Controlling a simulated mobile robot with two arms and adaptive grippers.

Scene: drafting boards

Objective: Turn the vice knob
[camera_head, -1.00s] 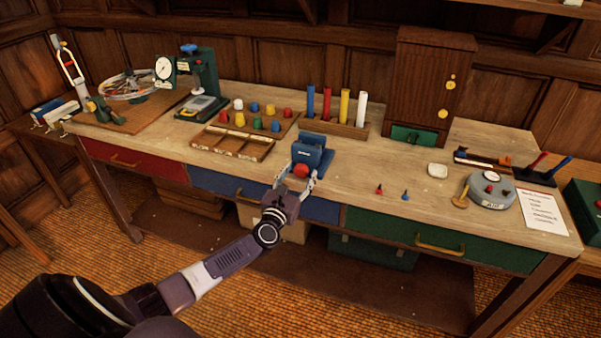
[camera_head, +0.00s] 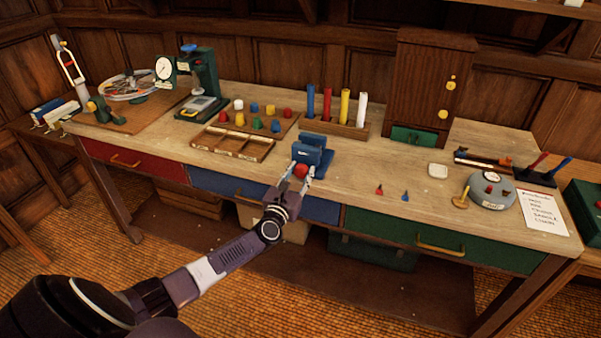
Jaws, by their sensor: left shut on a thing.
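The blue vice (camera_head: 312,150) stands at the front edge of the workbench, near its middle. Its round red knob (camera_head: 300,171) faces the front. My left gripper (camera_head: 299,174) reaches up from the lower left, with one finger on each side of the knob. It is shut on the knob, and the knob's red front shows between the fingers. My right gripper is not in view.
A wooden compartment tray (camera_head: 232,145) and a board of coloured pegs lie left of the vice. Small red and blue pieces (camera_head: 379,190) lie to its right. Drawers (camera_head: 318,208) line the bench front below the gripper.

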